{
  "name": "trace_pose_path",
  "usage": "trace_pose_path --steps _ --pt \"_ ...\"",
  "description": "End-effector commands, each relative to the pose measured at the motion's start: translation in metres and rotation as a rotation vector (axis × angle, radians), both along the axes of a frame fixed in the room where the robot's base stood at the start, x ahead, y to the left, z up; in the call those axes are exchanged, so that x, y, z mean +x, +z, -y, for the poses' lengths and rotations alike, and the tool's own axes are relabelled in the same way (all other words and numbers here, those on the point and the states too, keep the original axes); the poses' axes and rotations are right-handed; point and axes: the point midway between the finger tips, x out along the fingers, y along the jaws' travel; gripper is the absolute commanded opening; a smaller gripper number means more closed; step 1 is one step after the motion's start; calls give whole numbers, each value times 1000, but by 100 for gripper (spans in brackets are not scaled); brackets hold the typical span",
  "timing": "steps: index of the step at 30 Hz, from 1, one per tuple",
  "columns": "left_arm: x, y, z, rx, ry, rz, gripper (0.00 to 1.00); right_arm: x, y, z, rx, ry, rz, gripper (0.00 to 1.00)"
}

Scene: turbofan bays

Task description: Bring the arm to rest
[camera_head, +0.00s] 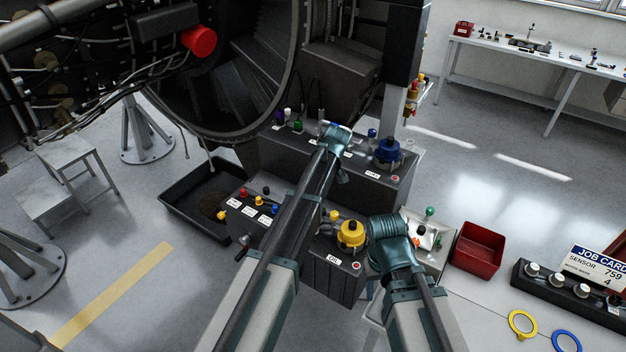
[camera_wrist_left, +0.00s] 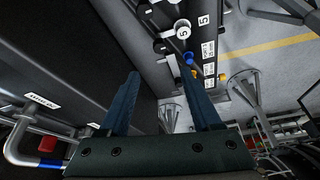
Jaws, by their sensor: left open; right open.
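My left arm reaches up across the middle of the head view, its wrist over the rear dark box (camera_head: 350,165). My left gripper (camera_wrist_left: 160,66) is open in the left wrist view, its two dark fingers apart with nothing held between them. A white knob (camera_wrist_left: 182,32) and a blue knob (camera_wrist_left: 188,58) on a labelled dark panel lie beyond the fingertips. My right gripper (camera_head: 391,243) is at the end of the shorter right arm, beside the yellow cap (camera_head: 350,234) on the front dark box (camera_head: 325,268). Its fingers are mostly hidden; I see nothing held.
A blue cap (camera_head: 388,151) stands on the rear box. A red bin (camera_head: 478,250), a job card (camera_head: 597,266) and yellow (camera_head: 523,324) and blue (camera_head: 566,342) rings lie on the right table. A black tray (camera_head: 178,208) sits on the floor under the engine (camera_head: 285,110).

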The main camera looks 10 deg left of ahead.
Motion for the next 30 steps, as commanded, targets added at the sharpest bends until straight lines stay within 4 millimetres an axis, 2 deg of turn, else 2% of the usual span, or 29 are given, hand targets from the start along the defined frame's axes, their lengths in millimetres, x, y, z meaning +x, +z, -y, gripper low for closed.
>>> trace_pose_path --steps 8,11,14,18,21,30 --pt "0 -1 0 0 0 0 65 0 -1 0 0 0 0 50" --pt "-8 -1 -1 -2 -18 -10 65 0 -1 0 0 0 0 50" --pt "-43 -4 -4 -14 -104 -55 65 0 -1 0 0 0 0 50" --pt "-123 -10 -6 -53 -346 -160 65 0 -1 0 0 0 0 50" --pt "-172 -13 -4 -84 -523 -217 65 0 -1 0 0 0 0 50" --pt "-281 -17 7 -158 -948 -292 65 0 -1 0 0 0 0 50"
